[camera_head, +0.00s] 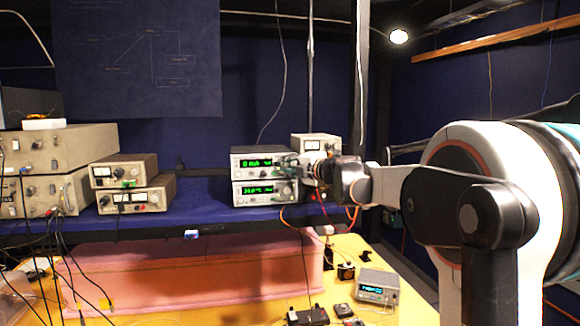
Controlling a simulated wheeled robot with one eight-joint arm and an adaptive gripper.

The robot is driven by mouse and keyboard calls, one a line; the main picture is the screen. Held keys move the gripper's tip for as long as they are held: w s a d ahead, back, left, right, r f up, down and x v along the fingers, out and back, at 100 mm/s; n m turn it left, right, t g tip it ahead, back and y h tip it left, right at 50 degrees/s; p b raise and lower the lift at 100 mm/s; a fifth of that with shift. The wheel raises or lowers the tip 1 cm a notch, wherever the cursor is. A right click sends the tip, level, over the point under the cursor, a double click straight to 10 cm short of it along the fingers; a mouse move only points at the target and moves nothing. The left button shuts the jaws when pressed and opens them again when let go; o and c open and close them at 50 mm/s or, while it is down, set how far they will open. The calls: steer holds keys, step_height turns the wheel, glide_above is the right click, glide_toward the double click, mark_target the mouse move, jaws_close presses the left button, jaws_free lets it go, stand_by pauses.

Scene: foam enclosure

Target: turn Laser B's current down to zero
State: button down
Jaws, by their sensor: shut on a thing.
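A stack of two controllers with green displays stands on the blue shelf (222,217). The upper controller (240,162) shows a reading that looks like zero, too small to read surely. The lower controller (243,199) shows a reading near 20. I cannot read which one is labelled Laser B. My gripper (296,170) reaches in from the right and is shut at the right side of the stack's front, around the border of the two units. It appears to hold a control knob, which the fingers hide.
A beige instrument (316,143) stands behind my gripper. Two small supplies (130,183) and larger grey units (75,152) with hanging cables fill the shelf's left. Below are a pink foam enclosure (200,277) and a small grey meter (378,287) on the yellow table.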

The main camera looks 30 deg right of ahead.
steer(key=shift+f, duration=0.1)
steer(key=c, duration=1.4)
jaws_free()
steer(key=shift+a, duration=0.1)
steer(key=shift+c, duration=0.2)
steer(key=s+d+r, duration=0.1)
steer(key=s, duration=1.1)
steer(key=shift+d, duration=0.2)
